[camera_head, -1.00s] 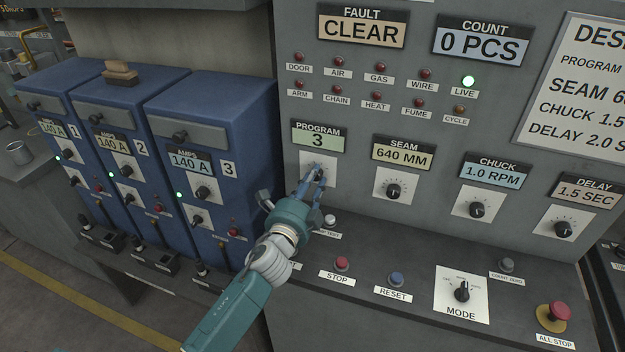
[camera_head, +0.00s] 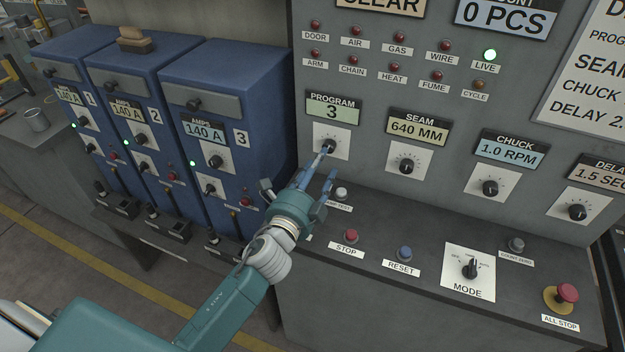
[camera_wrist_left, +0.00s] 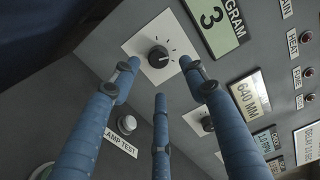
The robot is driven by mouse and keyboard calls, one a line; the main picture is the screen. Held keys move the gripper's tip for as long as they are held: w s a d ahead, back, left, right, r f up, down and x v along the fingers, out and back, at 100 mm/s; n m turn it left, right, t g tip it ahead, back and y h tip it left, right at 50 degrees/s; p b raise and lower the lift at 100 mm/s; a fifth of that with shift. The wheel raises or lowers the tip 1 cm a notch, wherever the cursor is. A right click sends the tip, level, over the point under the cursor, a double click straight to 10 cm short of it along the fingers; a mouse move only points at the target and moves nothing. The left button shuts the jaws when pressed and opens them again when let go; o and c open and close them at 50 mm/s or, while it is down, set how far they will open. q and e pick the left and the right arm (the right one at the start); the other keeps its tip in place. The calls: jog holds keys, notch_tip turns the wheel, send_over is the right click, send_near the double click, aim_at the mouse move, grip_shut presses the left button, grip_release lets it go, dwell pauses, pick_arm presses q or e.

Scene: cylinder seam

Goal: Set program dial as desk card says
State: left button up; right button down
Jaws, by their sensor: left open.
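The program dial (camera_head: 329,146) is a black knob on a white plate, under a green display (camera_head: 334,109) that reads 3. My left gripper (camera_head: 322,172) is open, just below and in front of the dial, and looks apart from it. In the left wrist view the dial (camera_wrist_left: 158,57) stands beyond the spread blue fingers (camera_wrist_left: 160,100), with nothing between them. The desk card (camera_head: 590,75) is at the upper right, cut off by the picture edge; its program line shows no readable number. My right gripper is not in view.
The lamp test button (camera_head: 341,193) is close beside my left gripper. Seam (camera_head: 406,166), chuck (camera_head: 490,187) and delay (camera_head: 577,212) dials lie to the right. Stop (camera_head: 351,236), reset (camera_head: 404,253), mode (camera_head: 470,268) and all stop (camera_head: 567,293) controls are on the desk. Blue amps cabinets (camera_head: 230,85) stand left.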

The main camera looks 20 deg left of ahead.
pick_arm(q)
jog(key=s, duration=0.6)
dwell(0.4)
